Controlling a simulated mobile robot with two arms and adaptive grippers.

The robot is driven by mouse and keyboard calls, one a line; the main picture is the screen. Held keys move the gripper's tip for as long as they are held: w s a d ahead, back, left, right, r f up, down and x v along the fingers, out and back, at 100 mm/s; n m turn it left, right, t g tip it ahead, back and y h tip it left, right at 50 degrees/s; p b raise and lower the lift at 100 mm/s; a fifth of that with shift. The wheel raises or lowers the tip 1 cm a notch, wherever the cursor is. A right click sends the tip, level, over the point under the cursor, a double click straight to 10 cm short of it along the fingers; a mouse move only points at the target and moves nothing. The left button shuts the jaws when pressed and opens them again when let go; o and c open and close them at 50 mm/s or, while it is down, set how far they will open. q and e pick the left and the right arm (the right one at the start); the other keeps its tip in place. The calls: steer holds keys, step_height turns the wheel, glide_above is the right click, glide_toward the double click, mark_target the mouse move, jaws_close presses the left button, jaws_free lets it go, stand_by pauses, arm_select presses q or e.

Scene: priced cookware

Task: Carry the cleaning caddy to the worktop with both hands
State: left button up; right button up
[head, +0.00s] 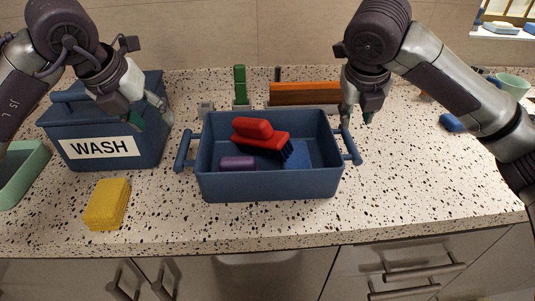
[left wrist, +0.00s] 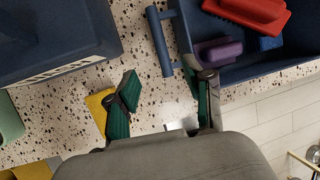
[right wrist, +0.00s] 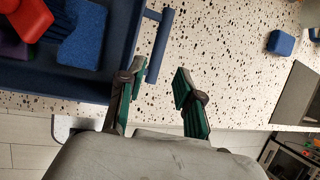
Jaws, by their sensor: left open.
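The cleaning caddy (head: 270,188) is a blue open box on the speckled worktop, with a bar handle at each end. It holds a red brush (head: 262,140), a purple item (head: 238,163) and a blue item that looks like a pad. My left gripper (head: 152,115) is open above and to the left of the left handle (head: 184,150); in the left wrist view the handle (left wrist: 159,40) lies beyond its fingers. My right gripper (head: 357,115) is open above the right handle (head: 351,146); in the right wrist view the handle (right wrist: 160,45) lies beyond the gap between its fingers. Neither gripper touches a handle.
A blue WASH box (head: 120,160) stands left of the caddy, with a yellow sponge (head: 107,204) in front and a green tub (head: 22,175) at far left. An orange board (head: 305,93) stands behind.

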mark_target(181, 146)
arm_select(q)
steer(key=x, duration=1.4)
steer(key=shift+w, duration=0.15)
arm_select(e)
steer(key=x, duration=1.2)
steer(key=shift+w+f, duration=0.1)
steer(key=shift+w, duration=0.05)
arm_select(q)
steer(key=shift+c, duration=0.4)
arm_select(e)
steer(key=shift+c, duration=0.3)
arm_select(q)
steer(key=c, duration=0.5)
arm_select(e)
steer(key=c, duration=0.6)
arm_select(q)
jaws_close()
arm_select(e)
jaws_close()
arm_select(q)
steer(key=shift+r, duration=0.1)
